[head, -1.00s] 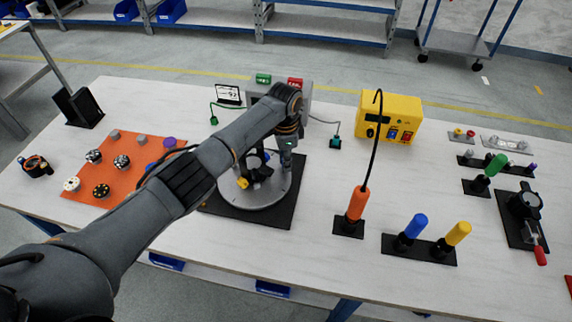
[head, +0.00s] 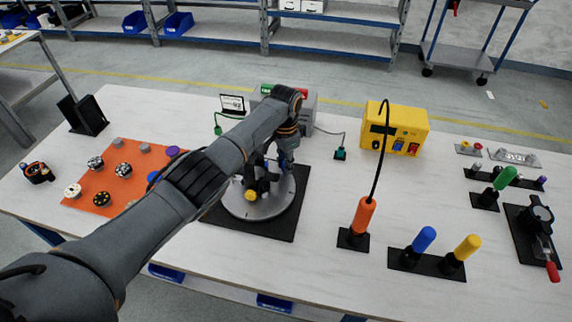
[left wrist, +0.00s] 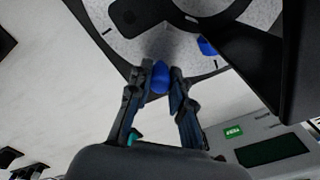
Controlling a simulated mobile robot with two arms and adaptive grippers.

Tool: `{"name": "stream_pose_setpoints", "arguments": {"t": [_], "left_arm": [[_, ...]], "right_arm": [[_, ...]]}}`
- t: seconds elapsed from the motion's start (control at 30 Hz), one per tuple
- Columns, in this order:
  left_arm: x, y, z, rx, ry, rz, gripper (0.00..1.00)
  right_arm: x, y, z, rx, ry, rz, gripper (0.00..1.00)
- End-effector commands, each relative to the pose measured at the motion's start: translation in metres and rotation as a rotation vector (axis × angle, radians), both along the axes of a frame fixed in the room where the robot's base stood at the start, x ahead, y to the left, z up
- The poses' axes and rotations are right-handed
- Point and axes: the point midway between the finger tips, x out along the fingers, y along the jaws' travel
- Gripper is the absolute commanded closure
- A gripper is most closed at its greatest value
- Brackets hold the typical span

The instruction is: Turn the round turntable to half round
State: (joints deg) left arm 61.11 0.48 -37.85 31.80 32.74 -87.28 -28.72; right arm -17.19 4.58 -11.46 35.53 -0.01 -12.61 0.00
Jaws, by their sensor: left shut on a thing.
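The round grey turntable (head: 262,210) sits on a black square mat (head: 283,229) near the middle of the table. It carries a dark fixture and a yellow knob (head: 250,195) at its near left side. My left arm hides its left and far parts. My left gripper (head: 286,165) is at the far right side of the turntable. In the left wrist view the turntable (left wrist: 180,45) is at the top, and my left gripper (left wrist: 166,82) is shut on a blue knob (left wrist: 160,78) at its rim. Another blue part (left wrist: 206,47) shows beside the fixture. My right gripper is out of view.
A grey box (head: 303,110) stands behind the turntable, with a yellow box (head: 395,128) to its right. An orange-handled tool (head: 362,215) stands right of the mat. An orange mat (head: 92,198) with several knobs lies left. Bare table lies between the mat and these boxes.

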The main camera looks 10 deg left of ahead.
Motion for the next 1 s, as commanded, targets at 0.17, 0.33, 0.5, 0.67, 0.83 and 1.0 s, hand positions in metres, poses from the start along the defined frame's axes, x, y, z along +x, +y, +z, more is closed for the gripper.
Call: {"name": "stream_pose_setpoints", "arguments": {"t": [0.17,0.33,0.5,0.67,0.83,1.0], "left_arm": [[0.001,0.001,0.001,0.001,-0.003,0.005,1.00],[0.001,0.001,0.001,0.001,-0.002,0.005,1.00],[0.001,0.001,0.001,0.001,-0.002,0.004,0.64],[0.001,0.000,0.001,0.001,-0.001,0.004,0.57],[0.001,0.000,0.001,0.000,0.000,0.004,0.57],[0.001,0.000,0.014,-0.002,-0.003,0.003,0.57]], "right_arm": [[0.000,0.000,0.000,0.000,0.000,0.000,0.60],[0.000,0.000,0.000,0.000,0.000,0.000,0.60],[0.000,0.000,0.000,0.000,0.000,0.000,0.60],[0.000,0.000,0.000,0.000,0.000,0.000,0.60],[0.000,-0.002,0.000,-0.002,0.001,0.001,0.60],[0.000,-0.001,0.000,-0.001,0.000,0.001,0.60]]}}
